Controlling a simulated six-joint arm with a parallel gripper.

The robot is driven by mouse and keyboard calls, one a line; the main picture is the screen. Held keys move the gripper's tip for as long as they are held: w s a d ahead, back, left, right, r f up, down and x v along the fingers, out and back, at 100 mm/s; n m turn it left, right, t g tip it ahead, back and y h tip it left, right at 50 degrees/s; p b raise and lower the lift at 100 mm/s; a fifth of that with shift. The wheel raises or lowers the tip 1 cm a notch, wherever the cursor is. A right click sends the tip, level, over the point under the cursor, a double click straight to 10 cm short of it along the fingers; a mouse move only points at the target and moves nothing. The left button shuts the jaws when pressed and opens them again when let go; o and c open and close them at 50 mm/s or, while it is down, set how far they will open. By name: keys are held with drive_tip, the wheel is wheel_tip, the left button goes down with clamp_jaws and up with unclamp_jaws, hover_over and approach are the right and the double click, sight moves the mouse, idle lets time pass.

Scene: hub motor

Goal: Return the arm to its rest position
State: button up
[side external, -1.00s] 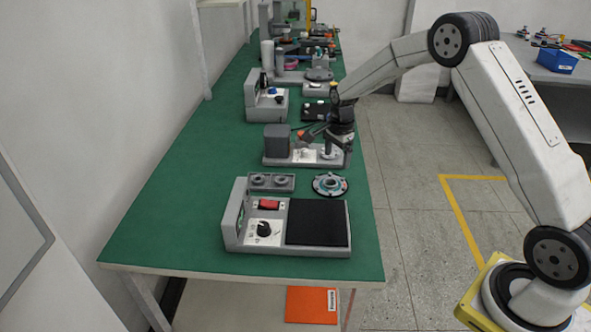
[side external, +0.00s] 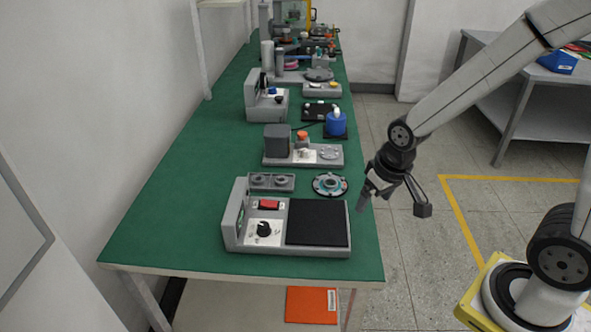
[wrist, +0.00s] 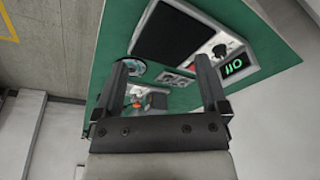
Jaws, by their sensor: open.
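My gripper (side external: 366,190) hangs in the air beside the right edge of the green bench (side external: 170,215), near its front, in the side view. In the wrist view my gripper (wrist: 162,65) has its two fingers well apart, with nothing held between them. The round hub part (side external: 330,184) lies on the bench to the left of my gripper, apart from it. It also shows in the wrist view (wrist: 134,69), partly behind the left finger.
A grey device with a black pad (side external: 318,222), red switch and knob stands at the bench front. Open floor (side external: 420,270) lies to the right.

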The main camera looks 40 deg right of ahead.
drive_tip(key=shift+s+a+f+n, duration=0.15)
drive_tip(key=shift+s+n, duration=0.25)
drive_tip(key=shift+s, duration=0.3)
drive_tip(key=shift+s+a+r+n, duration=0.15)
drive_tip(key=shift+s+n, duration=0.25)
drive_tip(key=shift+s, duration=0.25)
drive_tip(key=shift+f, duration=0.1)
